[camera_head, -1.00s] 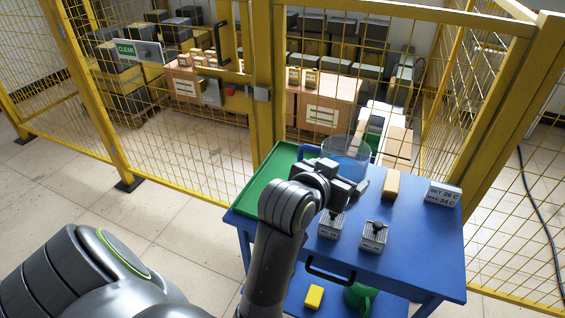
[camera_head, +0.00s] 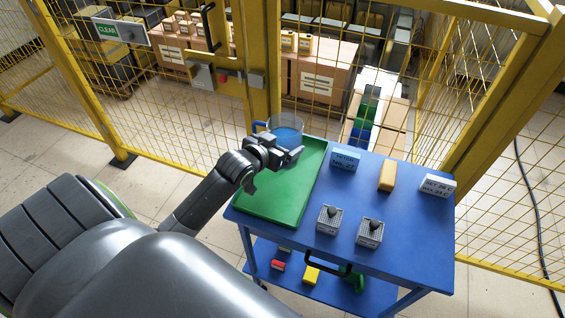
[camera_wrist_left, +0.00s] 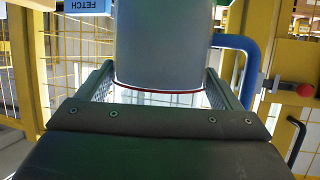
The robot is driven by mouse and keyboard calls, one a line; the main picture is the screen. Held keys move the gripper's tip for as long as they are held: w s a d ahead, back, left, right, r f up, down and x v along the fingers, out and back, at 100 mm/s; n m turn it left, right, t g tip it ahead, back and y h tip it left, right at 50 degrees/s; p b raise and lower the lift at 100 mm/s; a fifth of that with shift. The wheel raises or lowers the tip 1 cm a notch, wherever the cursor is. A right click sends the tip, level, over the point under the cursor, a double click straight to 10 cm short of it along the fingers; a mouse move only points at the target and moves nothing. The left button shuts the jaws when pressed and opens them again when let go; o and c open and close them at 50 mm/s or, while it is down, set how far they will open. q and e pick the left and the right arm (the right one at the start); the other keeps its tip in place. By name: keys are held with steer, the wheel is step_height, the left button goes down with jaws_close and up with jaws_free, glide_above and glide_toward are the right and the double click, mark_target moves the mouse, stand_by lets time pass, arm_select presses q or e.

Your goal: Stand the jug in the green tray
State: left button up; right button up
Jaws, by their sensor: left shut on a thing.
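The jug (camera_head: 287,135) is a clear, upright cylinder with blue in its lower part and a blue handle on its left in the head view. My left gripper (camera_head: 282,157) is shut on it. The jug appears over the far end of the green tray (camera_head: 268,205); its base is hidden behind the gripper, so I cannot tell whether it touches the tray. In the left wrist view the jug (camera_wrist_left: 165,45) is between the fingers of the left gripper (camera_wrist_left: 165,92), with the handle at right. My right gripper is not in view.
A yellow mesh fence (camera_head: 262,90) stands behind. The tray's visible floor is empty.

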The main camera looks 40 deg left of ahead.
arm_select(q)
steer(key=shift+w+d+f, duration=0.1)
steer(key=shift+f, duration=3.25)
steer(key=shift+f, duration=0.1)
steer(key=o, duration=1.4)
steer(key=shift+f, duration=0.1)
steer(key=shift+s, duration=0.25)
steer(key=v, duration=1.2)
steer(key=shift+w, duration=0.1)
